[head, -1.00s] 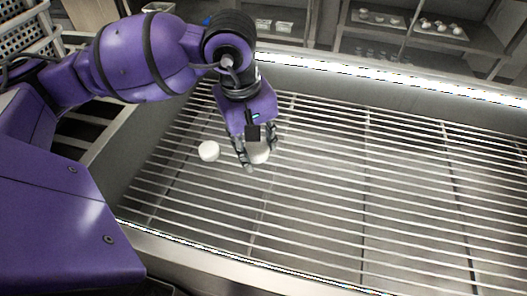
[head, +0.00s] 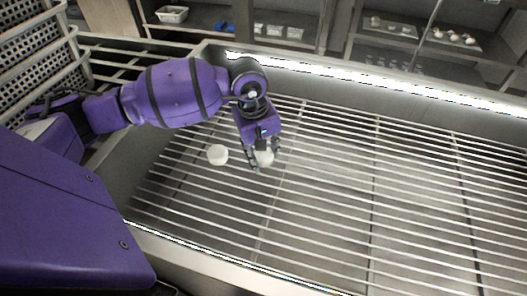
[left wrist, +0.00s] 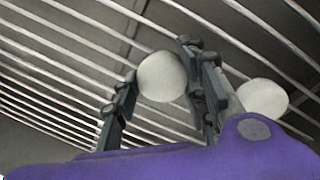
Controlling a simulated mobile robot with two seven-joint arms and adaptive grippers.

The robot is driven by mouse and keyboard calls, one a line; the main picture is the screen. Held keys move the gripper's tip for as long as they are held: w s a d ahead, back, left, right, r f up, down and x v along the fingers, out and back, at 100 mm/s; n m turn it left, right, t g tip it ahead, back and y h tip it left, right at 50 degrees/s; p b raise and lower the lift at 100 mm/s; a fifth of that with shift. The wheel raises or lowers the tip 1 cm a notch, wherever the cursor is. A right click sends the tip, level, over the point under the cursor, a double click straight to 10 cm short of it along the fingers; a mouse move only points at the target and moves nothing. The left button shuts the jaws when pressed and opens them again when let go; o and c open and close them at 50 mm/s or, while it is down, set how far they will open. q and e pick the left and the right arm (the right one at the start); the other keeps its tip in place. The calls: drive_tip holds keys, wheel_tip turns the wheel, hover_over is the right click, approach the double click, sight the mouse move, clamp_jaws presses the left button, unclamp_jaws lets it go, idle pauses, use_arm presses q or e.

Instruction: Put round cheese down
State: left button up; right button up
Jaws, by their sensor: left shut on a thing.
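My left gripper (head: 263,155) reaches over the wire rack (head: 340,190) in the metal case and points down. It is shut on a white round cheese (head: 264,158), which shows between the two fingers in the left wrist view (left wrist: 162,77). The cheese is at or just above the rack bars; I cannot tell whether it touches them. A second white round cheese (head: 217,154) rests on the rack just left of the gripper in the head view. In the left wrist view this second cheese (left wrist: 263,98) is outside the fingers, at the right. My right gripper is not in view.
The rack is bare to the right of the gripper. A lit metal rim (head: 400,88) runs along the back of the case. Shelves with small white items (head: 455,37) and a pale container (head: 172,14) stand behind. A perforated basket (head: 32,62) is at the upper left.

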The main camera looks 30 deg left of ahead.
sight(258, 156)
use_arm(q)
drive_tip(key=shift+f, duration=0.2)
drive_tip(key=o, duration=1.2)
drive_tip(key=shift+r, duration=0.15)
drive_tip(key=shift+r, duration=0.3)
drive_tip(key=r, duration=0.3)
drive_tip(key=s+r, duration=0.1)
drive_tip(key=r, duration=0.3)
drive_tip(key=a+r, duration=0.1)
drive_tip(key=r, duration=0.3)
drive_tip(key=shift+s+r, duration=0.2)
drive_tip(key=shift+r, duration=0.05)
